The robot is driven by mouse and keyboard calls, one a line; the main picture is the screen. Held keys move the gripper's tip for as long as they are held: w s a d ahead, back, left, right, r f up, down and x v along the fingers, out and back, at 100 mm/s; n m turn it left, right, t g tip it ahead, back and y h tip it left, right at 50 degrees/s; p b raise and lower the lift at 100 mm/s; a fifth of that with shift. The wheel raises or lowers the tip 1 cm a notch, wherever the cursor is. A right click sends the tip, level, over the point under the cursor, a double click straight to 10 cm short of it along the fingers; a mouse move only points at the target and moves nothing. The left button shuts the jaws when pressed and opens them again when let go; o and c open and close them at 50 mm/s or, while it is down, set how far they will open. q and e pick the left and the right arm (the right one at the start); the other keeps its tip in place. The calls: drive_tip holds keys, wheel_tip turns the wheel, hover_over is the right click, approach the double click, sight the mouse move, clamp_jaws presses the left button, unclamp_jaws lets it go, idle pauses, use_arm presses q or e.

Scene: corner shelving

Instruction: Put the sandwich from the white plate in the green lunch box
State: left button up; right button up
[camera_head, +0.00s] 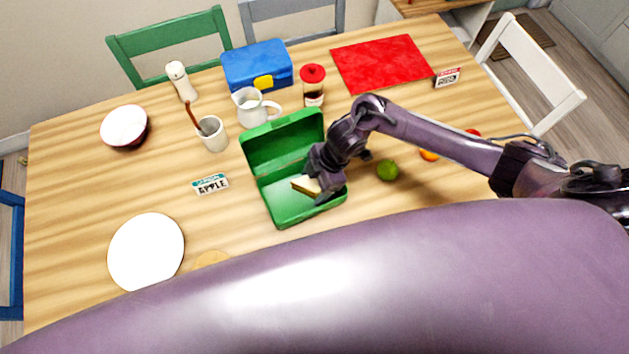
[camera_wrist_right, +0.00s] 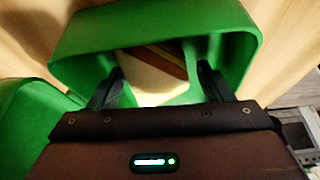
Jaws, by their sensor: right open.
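The green lunch box (camera_head: 284,206) stands open on the table, its lid tilted up at the back. The sandwich (camera_head: 305,186) is inside the box and partly hidden by my right gripper (camera_head: 318,190). In the right wrist view the sandwich (camera_wrist_right: 155,75) lies within the green walls of the lunch box (camera_wrist_right: 240,50). The fingers of my right gripper (camera_wrist_right: 160,90) are apart, one on each side of the sandwich. Whether they touch it is not clear. The white plate (camera_head: 146,251) is empty at the front left. My left gripper is not in view.
A green apple (camera_head: 388,170) and an orange (camera_head: 429,155) lie right of the box, near my right arm. A cup with a utensil (camera_head: 213,134), a white pitcher (camera_head: 254,107), a red-lidded jar (camera_head: 313,85) and a blue lunch box (camera_head: 257,66) stand behind. An APPLE sign (camera_head: 210,184) stands left.

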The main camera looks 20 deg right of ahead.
drive_tip(key=v, duration=1.2)
drive_tip(key=shift+r, duration=0.15)
